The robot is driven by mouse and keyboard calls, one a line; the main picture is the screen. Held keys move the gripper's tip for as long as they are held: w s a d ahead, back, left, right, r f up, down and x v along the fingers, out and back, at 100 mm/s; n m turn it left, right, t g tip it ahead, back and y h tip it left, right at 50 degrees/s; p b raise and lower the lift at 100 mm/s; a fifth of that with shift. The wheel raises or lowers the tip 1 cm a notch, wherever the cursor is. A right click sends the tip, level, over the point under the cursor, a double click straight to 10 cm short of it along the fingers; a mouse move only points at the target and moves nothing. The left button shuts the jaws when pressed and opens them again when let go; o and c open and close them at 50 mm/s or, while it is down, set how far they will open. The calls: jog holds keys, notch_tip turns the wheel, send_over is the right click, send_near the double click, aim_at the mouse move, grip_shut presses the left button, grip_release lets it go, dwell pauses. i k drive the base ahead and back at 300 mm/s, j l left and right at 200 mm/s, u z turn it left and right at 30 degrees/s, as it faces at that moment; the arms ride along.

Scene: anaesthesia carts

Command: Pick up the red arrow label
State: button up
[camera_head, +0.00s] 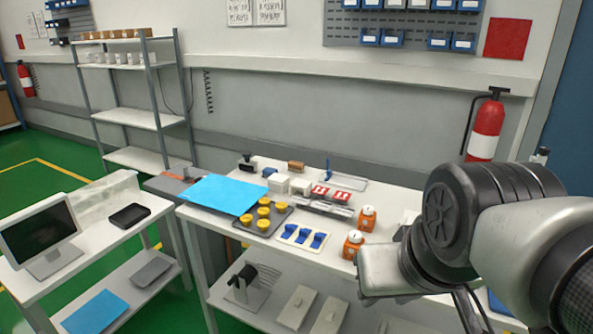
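Two small red labels with white marks lie side by side near the back of the white table, the left one (319,190) and the right one (341,196). The marks are too small to read surely as arrows. My arm comes in from the right, and the pale block at its end, seemingly my gripper (383,271), is over the table's right part, nearer to me than the labels and to their right. Its fingers are hidden, so I see neither their opening nor anything held. The labels lie clear of the arm.
White boxes (279,183) stand left of the labels. A blue sheet (224,194) covers the table's left end.

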aim_at(318, 190)
jog(key=i+j+z, duration=0.3)
jog(key=j, duration=0.3)
jog(key=i+j+z, duration=0.35)
jog(key=j, duration=0.4)
jog(key=i+j+z, duration=0.15)
jog(key=j, duration=0.2)
jog(key=i+j+z, duration=0.15)
jog(key=j, duration=0.25)
